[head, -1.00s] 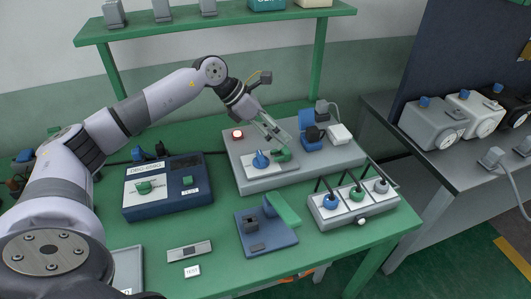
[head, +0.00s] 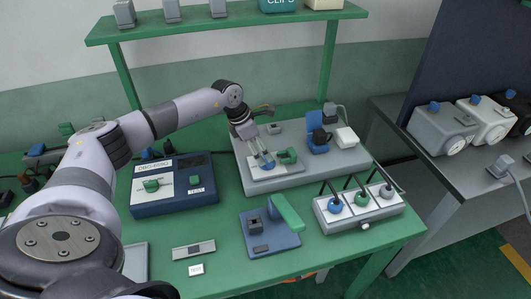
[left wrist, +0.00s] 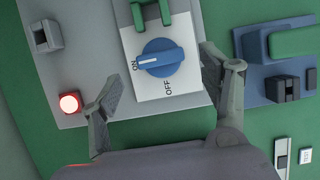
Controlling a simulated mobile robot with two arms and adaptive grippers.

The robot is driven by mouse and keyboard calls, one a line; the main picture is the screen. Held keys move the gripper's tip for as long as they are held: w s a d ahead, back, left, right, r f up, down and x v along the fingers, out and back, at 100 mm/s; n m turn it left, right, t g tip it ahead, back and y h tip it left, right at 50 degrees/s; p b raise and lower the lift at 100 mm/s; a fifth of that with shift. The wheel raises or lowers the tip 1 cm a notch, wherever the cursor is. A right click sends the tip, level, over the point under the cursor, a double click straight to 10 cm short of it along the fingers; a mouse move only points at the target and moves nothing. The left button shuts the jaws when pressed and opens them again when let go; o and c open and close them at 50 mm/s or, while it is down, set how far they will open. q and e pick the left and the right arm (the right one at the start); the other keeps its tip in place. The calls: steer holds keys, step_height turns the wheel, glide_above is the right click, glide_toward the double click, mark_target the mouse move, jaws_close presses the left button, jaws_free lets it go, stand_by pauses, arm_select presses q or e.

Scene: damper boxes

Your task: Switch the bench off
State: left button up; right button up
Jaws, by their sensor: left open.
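The bench's blue rotary knob (left wrist: 160,58) sits on a white plate (left wrist: 185,90) marked ON and OFF. Its white line points left at ON in the left wrist view. A red lamp (left wrist: 69,103) glows on the same grey panel. My left gripper (left wrist: 160,80) is open, with one finger on each side of the knob; I cannot tell whether either touches it. In the head view, the left gripper (head: 264,160) is over the switch plate and mostly covers the knob, and the lamp is hidden. My right gripper is not in view.
A green handle (head: 287,156) stands beside the knob. A dark blue tester box (head: 175,205) is to the left. A blue fixture with a green lever (head: 287,212) and a box with several plugs (head: 362,222) lie in front. A green shelf (head: 220,28) spans the back.

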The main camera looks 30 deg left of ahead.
arm_select(q)
steer(key=shift+x, duration=2.2)
steer(key=c, duration=1.2)
steer(key=shift+o, duration=0.2)
